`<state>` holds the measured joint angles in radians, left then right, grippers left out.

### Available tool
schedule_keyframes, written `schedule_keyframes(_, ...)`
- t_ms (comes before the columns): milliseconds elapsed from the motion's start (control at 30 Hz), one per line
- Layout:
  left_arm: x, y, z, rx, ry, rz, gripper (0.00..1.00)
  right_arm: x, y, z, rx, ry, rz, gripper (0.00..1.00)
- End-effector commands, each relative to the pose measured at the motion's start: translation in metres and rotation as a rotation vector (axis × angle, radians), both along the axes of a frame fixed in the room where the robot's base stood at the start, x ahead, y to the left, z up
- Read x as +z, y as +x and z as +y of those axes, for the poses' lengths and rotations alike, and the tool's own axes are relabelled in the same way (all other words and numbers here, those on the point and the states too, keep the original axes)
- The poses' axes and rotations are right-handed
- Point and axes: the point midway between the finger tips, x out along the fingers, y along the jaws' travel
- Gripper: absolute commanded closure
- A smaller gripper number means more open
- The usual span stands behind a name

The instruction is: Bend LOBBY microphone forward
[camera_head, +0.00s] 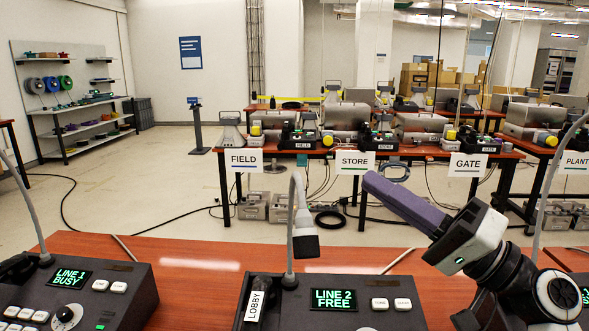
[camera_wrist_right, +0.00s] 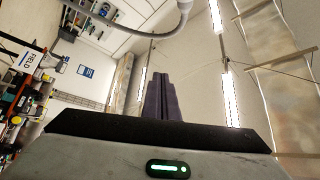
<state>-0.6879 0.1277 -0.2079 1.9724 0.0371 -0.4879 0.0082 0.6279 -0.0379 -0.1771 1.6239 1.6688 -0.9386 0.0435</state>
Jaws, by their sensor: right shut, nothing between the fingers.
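The LOBBY microphone is a grey gooseneck (camera_head: 291,215) that rises from the middle console (camera_head: 375,318) and curls over at its top. Its head (camera_head: 305,236) hangs down just right of the stem. The LOBBY tag (camera_head: 257,298) is at the console's left side, and its screen (camera_head: 334,299) reads LINE 2 FREE. My right gripper (camera_head: 370,182) has purple fingers, shut and empty, pointing up and left, to the right of the microphone and apart from it in the picture. In the wrist view the fingers (camera_wrist_right: 161,98) are together, with a grey gooseneck (camera_wrist_right: 140,33) above them. My left gripper is not in view.
A left console (camera_head: 80,296) reads LINE 1 BUSY and has its own gooseneck (camera_head: 22,190). Another gooseneck (camera_head: 548,190) stands at the right. Bare red desk (camera_head: 200,268) lies between the left and middle consoles. Tables labelled FIELD, STORE (camera_head: 355,162) and GATE stand behind.

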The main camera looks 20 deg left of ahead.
Motion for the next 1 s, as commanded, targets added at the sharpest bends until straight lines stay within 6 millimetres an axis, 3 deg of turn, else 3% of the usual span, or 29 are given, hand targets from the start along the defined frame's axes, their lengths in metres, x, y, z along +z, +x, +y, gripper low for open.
schedule_keyframes(467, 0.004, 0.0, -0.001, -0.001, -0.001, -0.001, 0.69, 0.006, 0.003, 0.014, 0.007, 0.002, 0.001, 1.0)
schedule_keyframes(900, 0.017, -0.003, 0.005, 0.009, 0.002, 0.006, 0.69, 0.041, 0.026, 0.094, 0.009, 0.001, 0.0, 1.0)
schedule_keyframes(1000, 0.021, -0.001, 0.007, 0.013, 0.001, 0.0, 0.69, 0.029, 0.014, 0.094, 0.005, -0.001, 0.004, 1.0)
